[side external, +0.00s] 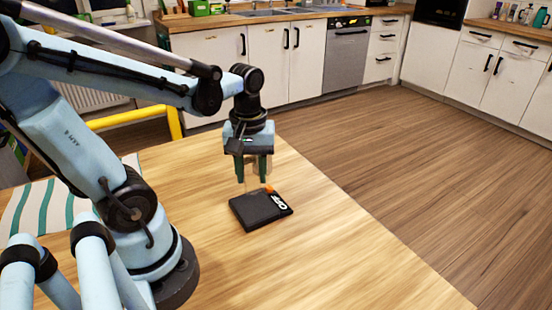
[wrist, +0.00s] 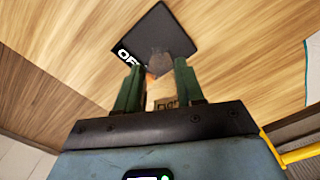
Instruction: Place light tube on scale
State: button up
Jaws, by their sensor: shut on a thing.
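The scale (side external: 257,211) is a flat dark square on the wooden table, with white "OFF" lettering on one edge. It also shows in the wrist view (wrist: 178,30), just beyond my fingertips. My gripper (side external: 253,180) points down over the scale's far edge, its two green fingers shut on the light tube. The tube is see-through and hard to make out; its pale body shows between the fingers in the wrist view (wrist: 160,62), with an orange part (side external: 270,188) near the scale. I cannot tell whether the tube touches the scale.
The wooden table (side external: 340,240) is clear around the scale. A striped cloth (side external: 45,208) lies at the table's left. A yellow rail (side external: 135,117) runs behind the table, and white cabinets (side external: 285,50) stand well beyond it.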

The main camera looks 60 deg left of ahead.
aim_at(253, 185)
jog(key=shift+a+f, duration=0.1)
jog(key=shift+f, duration=1.95)
jog(key=o, duration=1)
jog(key=shift+f, duration=0.15)
jog(key=shift+o, duration=0.2)
notch_tip(253, 185, up, 12)
jog(key=w+d+f+m+t, duration=0.3)
jog(key=w+d+m+t, duration=0.2)
jog(key=m, duration=0.7)
jog(key=shift+w+d+f+t, duration=0.15)
jog(key=shift+d+t, duration=0.55)
jog(key=shift+t, duration=0.4)
